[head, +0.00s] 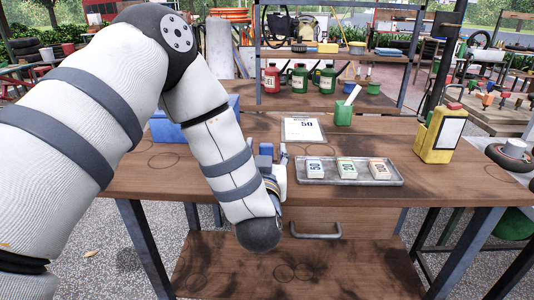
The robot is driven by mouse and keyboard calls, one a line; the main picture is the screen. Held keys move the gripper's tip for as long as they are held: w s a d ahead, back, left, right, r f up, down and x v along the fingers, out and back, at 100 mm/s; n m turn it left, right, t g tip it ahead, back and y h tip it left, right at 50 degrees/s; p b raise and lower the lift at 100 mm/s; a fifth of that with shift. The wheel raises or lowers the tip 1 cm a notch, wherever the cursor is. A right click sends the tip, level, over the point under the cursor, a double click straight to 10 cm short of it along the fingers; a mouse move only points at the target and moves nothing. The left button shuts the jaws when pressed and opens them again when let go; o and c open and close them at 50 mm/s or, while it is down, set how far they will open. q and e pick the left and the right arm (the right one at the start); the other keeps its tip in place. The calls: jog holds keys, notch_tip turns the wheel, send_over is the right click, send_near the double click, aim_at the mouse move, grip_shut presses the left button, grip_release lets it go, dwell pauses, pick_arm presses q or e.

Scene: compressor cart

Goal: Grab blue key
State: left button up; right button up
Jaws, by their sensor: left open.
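My left arm comes in from the left and bends down over the front edge of the wooden workbench (390,205). My left gripper (275,157) is at the bench's front edge, left of the metal tray, partly hidden behind my own wrist. It is open; its fingertips are small and hard to make out. I cannot pick out a blue key with certainty. A block with a blue "50" (315,169) lies on the tray, to the right of my gripper. My right gripper is not in view.
The metal tray (390,182) also holds a green-marked block (346,168) and an orange-marked block (379,169). Behind it are a paper sheet (303,130) and a green cup (343,113). A yellow can (440,134) stands right, a blue box (170,127) left.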

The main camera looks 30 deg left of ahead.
pick_arm(q)
jog(key=shift+w+a, duration=0.2)
jog(key=shift+w, duration=0.2)
jog(key=c, duration=1.1)
jog(key=shift+o, duration=0.2)
